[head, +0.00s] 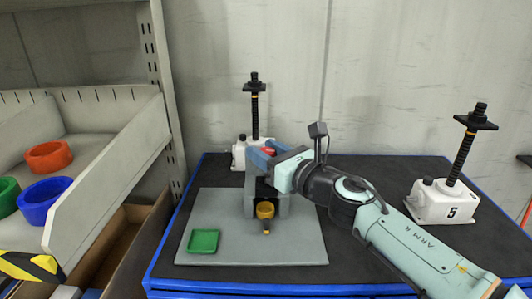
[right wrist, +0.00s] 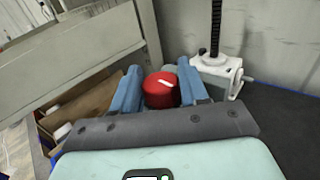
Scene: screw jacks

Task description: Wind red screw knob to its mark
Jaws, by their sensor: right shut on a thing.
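The red screw knob (right wrist: 160,92) is a round red cap with a white line on its top, between the blue fingers of my right gripper (right wrist: 158,88) in the right wrist view. In the head view only a bit of the red knob (head: 268,151) shows, above a grey stand (head: 249,198) on a light grey plate. My right gripper (head: 262,158) is shut on it from above the stand. An orange ring-like part (head: 265,210) hangs in the stand below. I cannot make out the mark for the knob. My left gripper is out of view.
A green pad (head: 203,241) lies on the light grey plate (head: 300,245). White screw jacks stand behind the stand (head: 240,155) and at the right (head: 440,202), the latter numbered 5. A shelf at left holds red, blue and green rings (head: 49,156). The dark table's front right is beneath my arm.

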